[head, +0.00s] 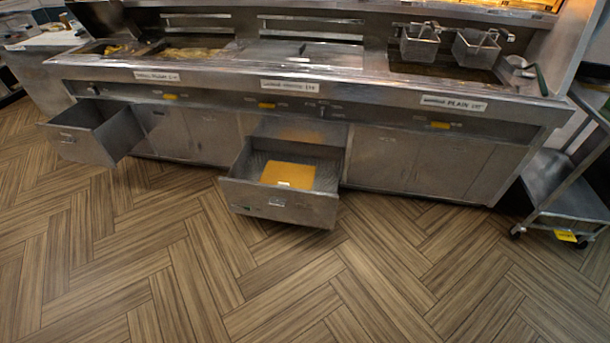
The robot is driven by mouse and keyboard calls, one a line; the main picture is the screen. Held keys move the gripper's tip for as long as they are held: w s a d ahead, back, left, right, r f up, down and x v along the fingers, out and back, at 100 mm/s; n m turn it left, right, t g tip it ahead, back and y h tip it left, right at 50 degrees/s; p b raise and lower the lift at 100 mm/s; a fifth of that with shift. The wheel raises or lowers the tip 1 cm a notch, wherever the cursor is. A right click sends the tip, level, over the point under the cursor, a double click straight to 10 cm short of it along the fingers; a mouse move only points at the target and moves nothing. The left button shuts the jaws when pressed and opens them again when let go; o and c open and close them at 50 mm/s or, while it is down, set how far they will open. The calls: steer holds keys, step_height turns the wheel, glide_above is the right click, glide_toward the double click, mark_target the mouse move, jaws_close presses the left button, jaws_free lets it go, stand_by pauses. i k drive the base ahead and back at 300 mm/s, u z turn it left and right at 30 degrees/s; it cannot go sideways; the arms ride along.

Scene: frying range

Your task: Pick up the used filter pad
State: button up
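A flat orange-brown pad (275,173), which looks like the used filter pad, lies in the open middle drawer (284,208) under the frying range. A small pale mark or label shows at its front edge. The drawer is pulled out over the floor, and its inside is open to view from above. My gripper is not in view, so I cannot see its state or where it is relative to the pad.
The frying range (330,95) spans the back, with two wire baskets (420,45) at the right. A second open drawer (95,135) juts out at the left. A metal cart (560,190) stands at the right. The wooden floor (390,270) in front is clear.

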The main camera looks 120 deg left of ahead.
mark_target(295, 175)
steer(key=u, duration=0.3)
steer(key=i, duration=1.45)
steer(key=u, duration=4.3)
steer(key=i, duration=1.05)
steer(key=u, duration=0.35)
steer(key=i, duration=2.4)
steer(key=u, duration=0.1)
